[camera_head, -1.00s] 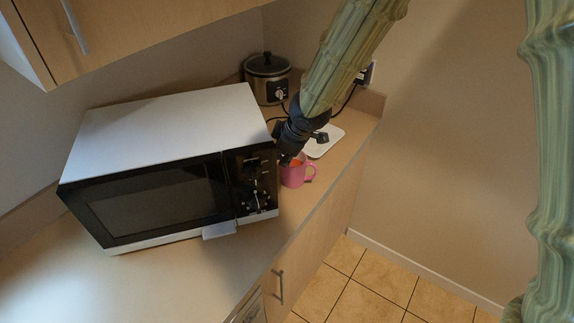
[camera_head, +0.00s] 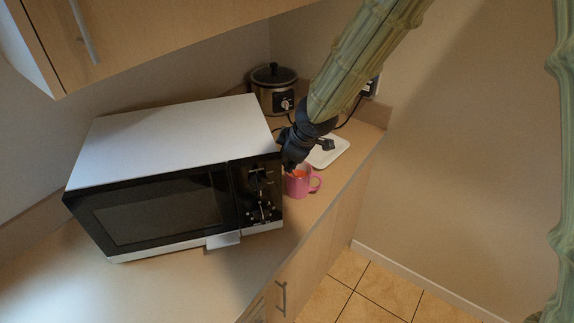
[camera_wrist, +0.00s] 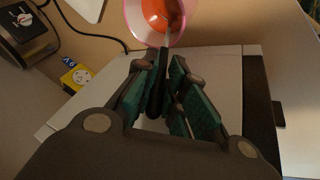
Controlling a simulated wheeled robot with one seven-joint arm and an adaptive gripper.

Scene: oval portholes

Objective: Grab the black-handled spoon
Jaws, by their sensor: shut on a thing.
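The black-handled spoon (camera_wrist: 156,92) stands in the pink mug (camera_wrist: 132,22), with its black handle between my fingers and its thin neck leading down into the mug. My gripper (camera_wrist: 165,85) is shut on the handle in the wrist view. The mug has orange inside, and the spoon's bowl end is hard to make out. In the head view my gripper (camera_head: 289,164) is just above the mug (camera_head: 299,187), beside the right side of the microwave. The spoon cannot be made out there.
The white microwave (camera_head: 175,140) with a black front stands close left of the mug. A slow cooker (camera_head: 272,90) and a white board (camera_head: 330,151) are behind. A small yellow and blue item (camera_wrist: 76,77) and a black cord show in the wrist view. The counter's front edge is to the right.

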